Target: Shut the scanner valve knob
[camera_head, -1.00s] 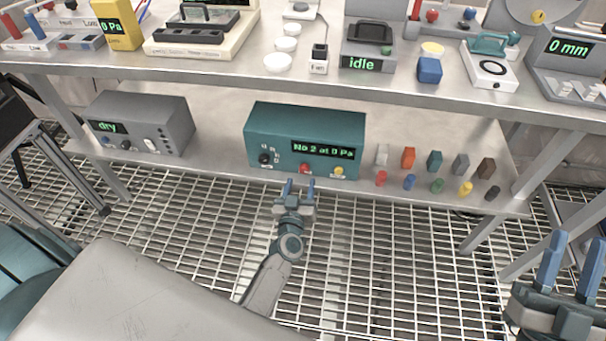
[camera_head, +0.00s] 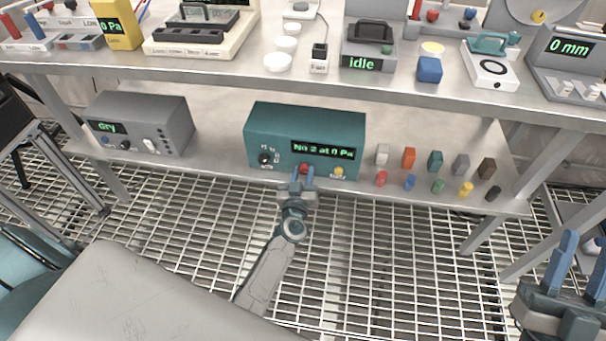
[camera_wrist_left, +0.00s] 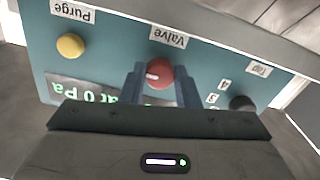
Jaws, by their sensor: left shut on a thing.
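The scanner is a teal box (camera_head: 285,125) on the lower shelf, and its green display reads "No 2 at 0 Pa". The red valve knob (camera_wrist_left: 160,73), under the label "Valve", sits on its front face with a pale mark on it. In the head view the knob (camera_head: 304,168) is partly covered by my left gripper. My left gripper (camera_head: 302,180) has its blue fingers shut on the red knob, one on each side, as the left wrist view also shows (camera_wrist_left: 161,88). My right gripper (camera_head: 578,270) is at the lower right, its blue fingers apart and empty.
A yellow Purge knob (camera_wrist_left: 70,45) and a black Tap knob (camera_wrist_left: 242,103) flank the valve knob. A grey box reading "dry" (camera_head: 145,122) stands to the left. Several small coloured blocks and pegs (camera_head: 436,162) stand to the right. The upper shelf edge (camera_head: 300,82) overhangs.

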